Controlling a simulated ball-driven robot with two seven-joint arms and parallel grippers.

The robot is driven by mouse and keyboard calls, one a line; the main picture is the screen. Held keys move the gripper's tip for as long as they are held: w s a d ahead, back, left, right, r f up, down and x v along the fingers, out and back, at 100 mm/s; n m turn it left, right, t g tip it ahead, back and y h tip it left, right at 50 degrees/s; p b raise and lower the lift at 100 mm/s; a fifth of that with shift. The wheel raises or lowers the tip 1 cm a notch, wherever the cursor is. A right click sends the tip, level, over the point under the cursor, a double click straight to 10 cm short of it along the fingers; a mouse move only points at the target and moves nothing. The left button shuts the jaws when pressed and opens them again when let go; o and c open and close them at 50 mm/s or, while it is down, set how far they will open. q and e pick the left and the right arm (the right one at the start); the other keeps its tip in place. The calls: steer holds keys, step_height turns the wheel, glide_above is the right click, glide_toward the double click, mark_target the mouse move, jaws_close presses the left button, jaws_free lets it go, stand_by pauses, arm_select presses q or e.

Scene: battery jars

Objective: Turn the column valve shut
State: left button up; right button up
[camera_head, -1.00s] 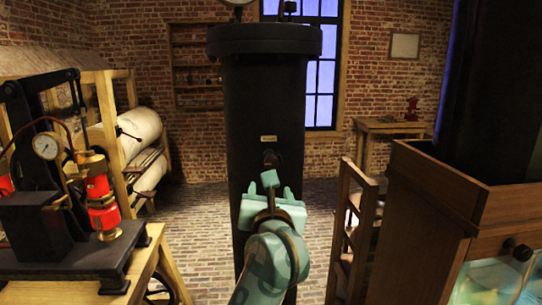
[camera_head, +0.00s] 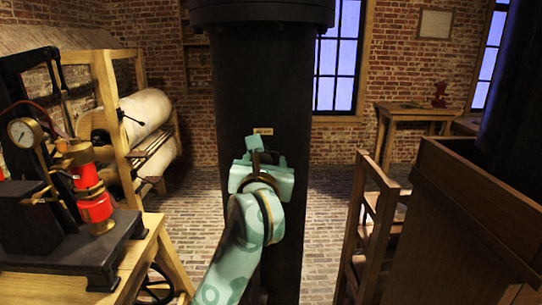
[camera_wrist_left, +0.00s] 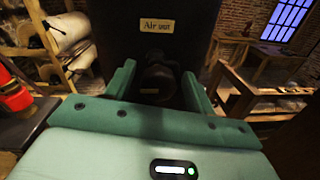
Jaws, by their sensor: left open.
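The black column (camera_head: 262,90) stands upright in the middle of the head view. A small plate (camera_head: 263,131) on its front reads "Air out" in the left wrist view (camera_wrist_left: 157,26). The dark column valve (camera_wrist_left: 158,78) sits just below that plate, with a small tag on it. My left gripper (camera_head: 266,156) is in front of the column and hides most of the valve in the head view. Its green fingers are open, one on each side of the valve in the left wrist view. I cannot tell whether they touch it. My right gripper is not in view.
At left, a wooden table (camera_head: 150,262) holds a pump with a gauge (camera_head: 24,132) and red cylinders (camera_head: 95,206). Behind are pale rolls (camera_head: 148,113) on a rack. At right, a wooden frame (camera_head: 372,225) and a wooden casing (camera_head: 450,225) stand near the column.

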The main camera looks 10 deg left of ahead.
arm_select(q)
steer(key=shift+w, duration=0.2)
steer(key=shift+s+a+r, duration=0.1)
steer(key=shift+s, duration=0.1)
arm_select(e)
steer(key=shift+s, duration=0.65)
arm_select(q)
steer(key=c, duration=1)
steer(key=shift+o, duration=0.2)
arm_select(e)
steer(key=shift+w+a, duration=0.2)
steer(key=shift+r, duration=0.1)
